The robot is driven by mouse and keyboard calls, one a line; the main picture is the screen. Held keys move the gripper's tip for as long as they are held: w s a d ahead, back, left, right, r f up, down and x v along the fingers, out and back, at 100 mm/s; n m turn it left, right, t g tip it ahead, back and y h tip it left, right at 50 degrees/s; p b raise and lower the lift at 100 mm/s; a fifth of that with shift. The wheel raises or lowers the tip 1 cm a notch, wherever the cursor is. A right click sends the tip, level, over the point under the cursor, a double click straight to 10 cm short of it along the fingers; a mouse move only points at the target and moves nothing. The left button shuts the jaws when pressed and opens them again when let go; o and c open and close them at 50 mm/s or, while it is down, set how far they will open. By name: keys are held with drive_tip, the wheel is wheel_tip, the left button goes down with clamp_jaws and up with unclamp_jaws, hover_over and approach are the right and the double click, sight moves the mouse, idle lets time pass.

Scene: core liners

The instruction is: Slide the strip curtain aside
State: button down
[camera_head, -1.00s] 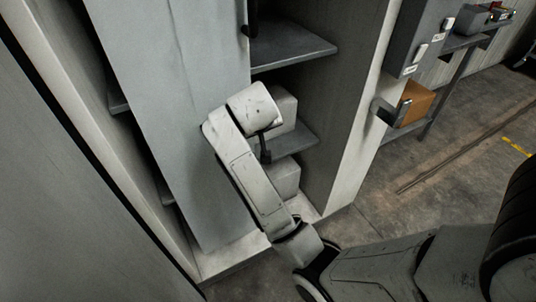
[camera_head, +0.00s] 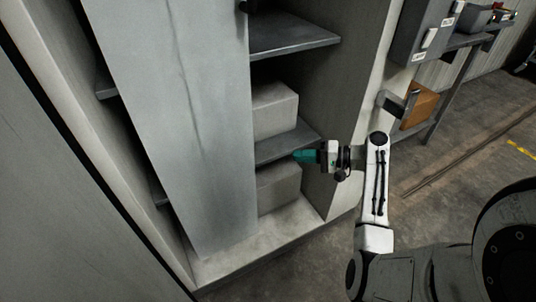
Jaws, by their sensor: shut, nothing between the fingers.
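The strip curtain (camera_head: 185,120) is a tall grey sheet hanging in the left part of the cabinet opening (camera_head: 330,185). Its right edge runs straight down beside the open shelves. A small dark piece (camera_head: 243,7) shows at its upper right edge. My gripper (camera_head: 296,156), with teal fingertips, is shut and empty. It points left in front of the right part of the opening, near the middle shelf's edge, and appears apart from the curtain. The curtain's top is out of view.
A second box (camera_head: 278,187) stands lower. The cabinet's right wall (camera_head: 355,100) is close to my arm. An orange-brown box (camera_head: 420,104) and bench stand at right. Floor (camera_head: 460,175) is clear there.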

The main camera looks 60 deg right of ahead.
drive_tip(key=s+d+r+m+t, duration=0.1)
drive_tip(key=s+d+t, duration=0.1)
drive_tip(key=b, duration=0.1)
approach(245, 154)
drive_tip(key=w+d, duration=0.3)
drive_tip(key=w, duration=0.1)
drive_tip(key=shift+w+a+r, duration=0.1)
drive_tip(key=shift+w+a, duration=0.25)
drive_tip(key=shift+w+a+p, duration=0.25)
drive_tip(key=shift+w+a, duration=0.2)
drive_tip(key=shift+a, duration=0.25)
drive_tip(key=shift+w+a+p, duration=0.3)
drive_tip(key=shift+w+a, duration=0.15)
drive_tip(key=shift+a, duration=0.25)
drive_tip(key=shift+w+a+p, duration=0.25)
drive_tip(key=shift+w+a, duration=0.2)
drive_tip(key=shift+a, duration=0.3)
